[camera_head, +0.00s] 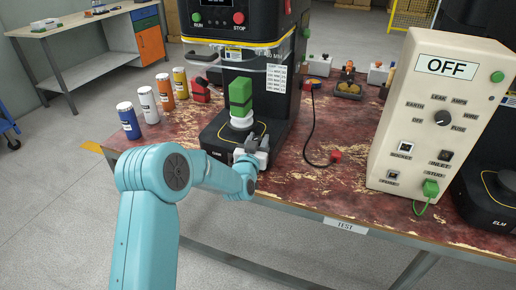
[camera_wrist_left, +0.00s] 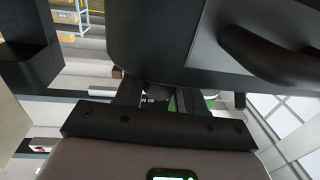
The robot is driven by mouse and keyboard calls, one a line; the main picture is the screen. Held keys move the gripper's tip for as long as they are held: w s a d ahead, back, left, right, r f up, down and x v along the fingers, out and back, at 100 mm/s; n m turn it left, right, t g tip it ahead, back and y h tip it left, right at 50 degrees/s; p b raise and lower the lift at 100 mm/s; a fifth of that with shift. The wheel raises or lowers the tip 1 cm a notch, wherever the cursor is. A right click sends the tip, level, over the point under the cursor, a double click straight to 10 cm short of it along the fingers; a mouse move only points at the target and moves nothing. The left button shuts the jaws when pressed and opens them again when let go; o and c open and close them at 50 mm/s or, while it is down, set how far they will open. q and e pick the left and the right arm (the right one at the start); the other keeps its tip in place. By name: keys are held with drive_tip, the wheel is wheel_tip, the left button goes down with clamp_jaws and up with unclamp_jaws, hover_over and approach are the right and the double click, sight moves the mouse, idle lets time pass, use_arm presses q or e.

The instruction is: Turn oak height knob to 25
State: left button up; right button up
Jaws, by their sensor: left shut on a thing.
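The black seamer (camera_head: 217,135) stands on the worn red bench, with a green block (camera_head: 240,92) on a white round piece above its base. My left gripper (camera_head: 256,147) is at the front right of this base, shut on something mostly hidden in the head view. In the left wrist view, the two dark fingers (camera_wrist_left: 158,93) close around a small dark part that fits the height knob. Small white lettering shows beside it, partly covered, and I cannot read a setting. My right gripper is in neither view.
A cream tester box (camera_head: 440,75) reading OFF stands at the right, beside another black machine (camera_head: 490,195). Several cans, including a blue one (camera_head: 128,120), line the left edge. A black cable with a red end (camera_head: 335,156) lies right of my gripper.

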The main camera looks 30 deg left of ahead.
use_arm(q)
drive_tip(key=m+h+b, duration=0.1)
drive_tip(key=h+b, duration=0.1)
drive_tip(key=shift+a+f+m+t+h+b, duration=0.15)
drive_tip(key=shift+f+m+t+h+b, duration=0.15)
drive_tip(key=shift+f+m+h, duration=0.1)
drive_tip(key=shift+r+m+h+b, duration=0.15)
drive_tip(key=shift+m+h+b, duration=0.3)
drive_tip(key=shift+h, duration=0.35)
drive_tip(key=shift+r+m+h, duration=0.1)
drive_tip(key=shift+m+h, duration=0.45)
drive_tip(key=shift+h, duration=0.05)
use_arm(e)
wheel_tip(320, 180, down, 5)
use_arm(q)
drive_tip(key=shift+r+m+h, duration=0.15)
drive_tip(key=shift+m+h, duration=0.25)
drive_tip(key=shift+h, duration=0.4)
drive_tip(key=m+h+p, duration=0.2)
drive_tip(key=h, duration=0.1)
drive_tip(key=m+h+p, duration=0.1)
drive_tip(key=p, duration=0.1)
drive_tip(key=shift+r+h, duration=0.25)
drive_tip(key=shift+h, duration=0.15)
drive_tip(key=shift+f+m+g+h+p, duration=0.15)
drive_tip(key=shift+m+g+h+p, duration=1.05)
drive_tip(key=shift+h, duration=0.5)
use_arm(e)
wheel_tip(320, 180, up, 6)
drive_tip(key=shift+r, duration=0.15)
